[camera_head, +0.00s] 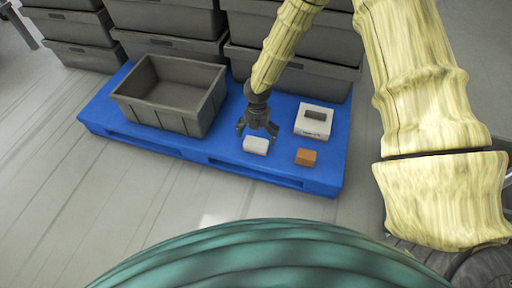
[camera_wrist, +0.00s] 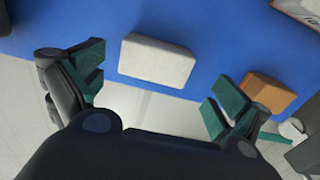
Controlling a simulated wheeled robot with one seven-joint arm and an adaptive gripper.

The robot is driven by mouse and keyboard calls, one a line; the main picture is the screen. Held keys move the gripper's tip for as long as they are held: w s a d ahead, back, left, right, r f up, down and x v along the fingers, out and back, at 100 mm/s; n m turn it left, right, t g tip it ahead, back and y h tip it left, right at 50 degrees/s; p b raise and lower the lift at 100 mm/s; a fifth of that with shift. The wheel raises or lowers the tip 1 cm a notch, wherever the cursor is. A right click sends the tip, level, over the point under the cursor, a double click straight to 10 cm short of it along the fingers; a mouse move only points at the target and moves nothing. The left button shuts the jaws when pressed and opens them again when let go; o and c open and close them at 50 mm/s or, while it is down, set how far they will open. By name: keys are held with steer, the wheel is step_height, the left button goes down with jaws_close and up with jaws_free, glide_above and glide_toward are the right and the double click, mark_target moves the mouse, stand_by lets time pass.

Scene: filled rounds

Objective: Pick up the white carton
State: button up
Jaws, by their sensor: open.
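The white carton (camera_head: 256,145) is a small pale block lying on the blue pallet (camera_head: 240,168) near its front edge. In the wrist view the white carton (camera_wrist: 157,60) lies ahead of the fingertips, between their lines and closer to the left finger. My gripper (camera_head: 258,133) is just above and behind the carton in the head view. In the wrist view my gripper (camera_wrist: 155,90) is open, its two green-padded fingers spread wide with nothing between them. I cannot tell whether any finger touches the carton.
An orange-brown box (camera_head: 306,157) lies right of the carton, and it also shows in the wrist view (camera_wrist: 268,92). A larger white box with a dark top patch (camera_head: 314,130) stands behind it. An open grey crate (camera_head: 130,103) is at left on the pallet. Stacked grey crates (camera_head: 172,50) line the back.

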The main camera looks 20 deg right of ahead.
mark_target(256, 142)
steer(key=shift+a+f+b, duration=0.15)
steer(key=shift+f+b, duration=0.9)
steer(key=shift+f, duration=0.25)
steer(key=shift+a+f+b, duration=0.1)
steer(key=shift+f+b, duration=0.9)
steer(key=shift+f, duration=0.25)
steer(key=shift+c, duration=0.2)
steer(key=c, duration=1)
